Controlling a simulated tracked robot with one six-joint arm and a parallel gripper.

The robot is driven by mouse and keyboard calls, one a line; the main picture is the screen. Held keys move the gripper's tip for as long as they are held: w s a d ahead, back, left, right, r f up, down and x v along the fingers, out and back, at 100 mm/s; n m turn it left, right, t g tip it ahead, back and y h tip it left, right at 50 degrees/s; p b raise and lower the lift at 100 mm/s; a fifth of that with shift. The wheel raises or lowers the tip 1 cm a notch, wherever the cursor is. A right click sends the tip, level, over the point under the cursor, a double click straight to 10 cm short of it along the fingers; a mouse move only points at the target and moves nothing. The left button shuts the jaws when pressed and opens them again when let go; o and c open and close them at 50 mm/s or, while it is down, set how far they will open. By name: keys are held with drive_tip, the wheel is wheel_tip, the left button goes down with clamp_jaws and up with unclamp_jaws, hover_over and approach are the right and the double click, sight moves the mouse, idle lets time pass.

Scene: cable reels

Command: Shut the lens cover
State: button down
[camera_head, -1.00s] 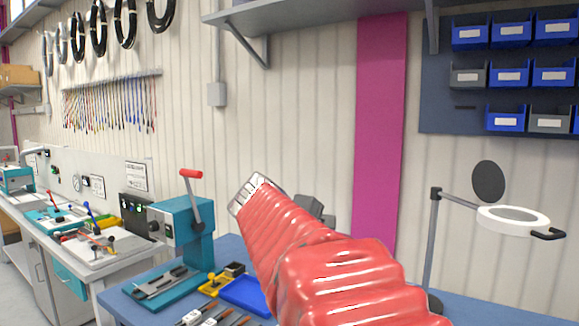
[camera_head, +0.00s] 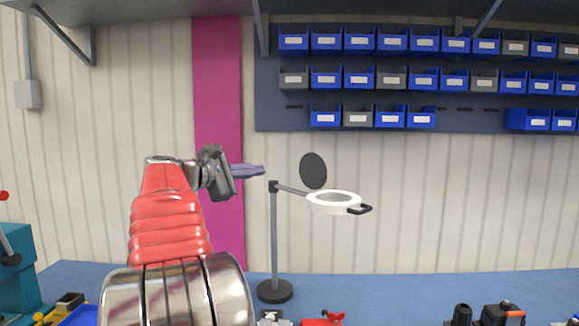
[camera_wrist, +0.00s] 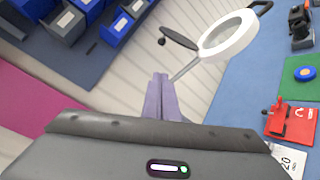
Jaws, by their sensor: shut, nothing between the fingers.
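The lens cover (camera_head: 313,171) is a dark round disc. It stands raised, nearly upright, at the back left edge of the white ring of the magnifier lamp (camera_head: 335,202). In the wrist view the cover (camera_wrist: 179,38) shows almost edge-on beside the white ring (camera_wrist: 228,33). The ring has a black handle (camera_head: 360,209) and sits on a grey arm and post (camera_head: 274,240) with a round base on the blue bench. My gripper (camera_head: 262,170) is shut and empty, left of the cover and apart from it. Its purple fingers (camera_wrist: 160,80) show closed together in the wrist view.
Blue and grey bins (camera_head: 375,77) hang on the wall panel behind the lamp. A teal machine (camera_head: 15,265) stands at the far left.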

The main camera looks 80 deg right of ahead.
sight(310, 172)
drive_tip(key=s+a+r+x, duration=0.1)
drive_tip(key=s+x, duration=0.1)
drive_tip(key=x, duration=1)
drive_tip(key=shift+s+d+r, duration=0.3)
drive_tip(key=shift+d, duration=0.15)
drive_tip(key=shift+s+r, duration=0.1)
drive_tip(key=shift+s, duration=0.05)
drive_tip(key=shift+a+r+m, duration=0.15)
drive_tip(key=shift+a+m, duration=0.05)
drive_tip(key=shift+m, duration=0.2)
